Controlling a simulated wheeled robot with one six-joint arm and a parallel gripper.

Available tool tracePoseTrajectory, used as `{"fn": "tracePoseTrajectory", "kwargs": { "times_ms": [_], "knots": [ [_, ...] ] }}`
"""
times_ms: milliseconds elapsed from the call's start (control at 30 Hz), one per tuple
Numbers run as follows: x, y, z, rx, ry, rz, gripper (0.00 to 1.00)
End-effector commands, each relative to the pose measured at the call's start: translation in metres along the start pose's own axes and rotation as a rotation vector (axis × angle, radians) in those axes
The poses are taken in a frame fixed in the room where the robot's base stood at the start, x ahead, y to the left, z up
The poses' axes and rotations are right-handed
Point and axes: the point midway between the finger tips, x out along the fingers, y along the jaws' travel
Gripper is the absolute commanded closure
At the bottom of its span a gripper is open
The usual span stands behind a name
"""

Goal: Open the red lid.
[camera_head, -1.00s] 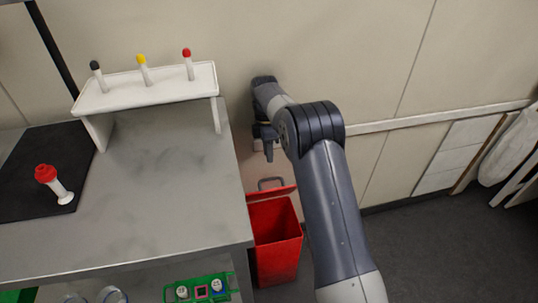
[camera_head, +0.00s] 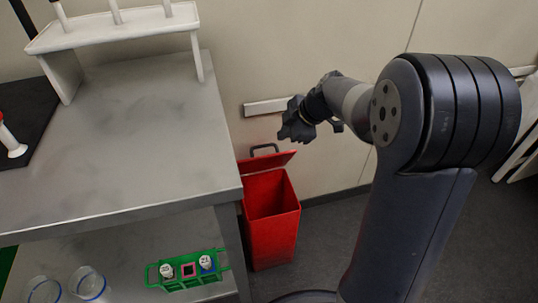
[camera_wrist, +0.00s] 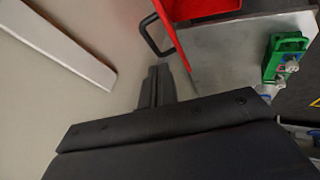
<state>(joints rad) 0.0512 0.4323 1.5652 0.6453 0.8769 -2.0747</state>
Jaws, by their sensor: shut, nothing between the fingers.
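The red lid (camera_head: 266,162) is on a red bin (camera_head: 271,235) beside the table. It stands tilted up at the back, and part of the bin's inside shows. A dark loop handle (camera_head: 265,149) sticks up from the lid. My gripper (camera_head: 292,134) is above and to the right of the handle, apart from it. In the wrist view, my shut, empty fingers (camera_wrist: 156,84) lie just below the handle (camera_wrist: 152,36), with red plastic (camera_wrist: 205,8) at the top. I cannot tell the exact gap between fingers and handle.
A metal table (camera_head: 130,140) stands close on the bin's left, with a white rack (camera_head: 115,32) on top. A green holder (camera_head: 188,270) with vials sits on its lower shelf. The wall with a pale rail (camera_head: 272,106) is behind. Floor is free right of the bin.

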Motion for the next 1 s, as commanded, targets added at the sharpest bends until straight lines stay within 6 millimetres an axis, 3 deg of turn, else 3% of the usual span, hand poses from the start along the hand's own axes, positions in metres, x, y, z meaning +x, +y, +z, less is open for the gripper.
{"fn": "tracePoseTrajectory", "kwargs": {
  "times_ms": [167,267,700,1000],
  "knots": [
    [0.001,-0.006,0.004,0.011,-0.001,0.035,1.0],
    [0.011,-0.006,0.004,0.01,0.001,0.033,1.0],
    [0.085,-0.004,0.004,0.009,-0.001,0.032,1.0],
    [0.097,-0.002,0.003,0.009,0.0,0.034,1.0]
  ]
}}
